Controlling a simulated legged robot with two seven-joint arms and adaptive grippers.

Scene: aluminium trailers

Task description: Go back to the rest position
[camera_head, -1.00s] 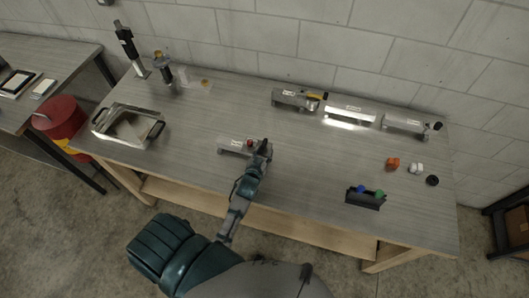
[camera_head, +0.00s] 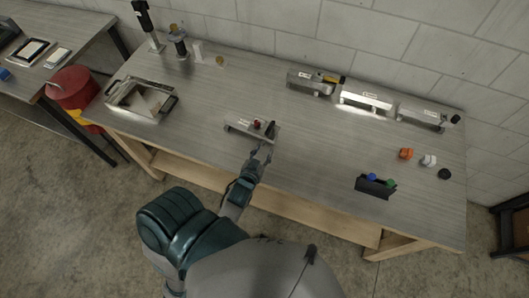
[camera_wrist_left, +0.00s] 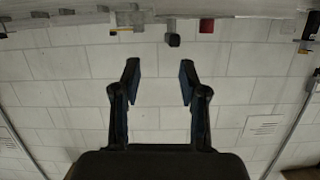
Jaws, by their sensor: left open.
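My left gripper (camera_head: 264,152) is over the front part of the grey workbench (camera_head: 320,150), just in front of a small aluminium trailer (camera_head: 242,126) with a red knob (camera_head: 257,124) and a dark upright part at its right end. Its jaws look empty and apart from the trailer. In the left wrist view the gripper (camera_wrist_left: 160,73) is open, its two dark fingers wide apart with only the block wall between them. My right gripper is not in view.
Several aluminium trailers (camera_head: 366,96) stand along the back. A metal tray (camera_head: 112,103) is at left. A black holder (camera_head: 375,187) with blue and green knobs and orange, white and black pieces (camera_head: 406,153) are at right. A red drum (camera_head: 72,88) stands beside the bench.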

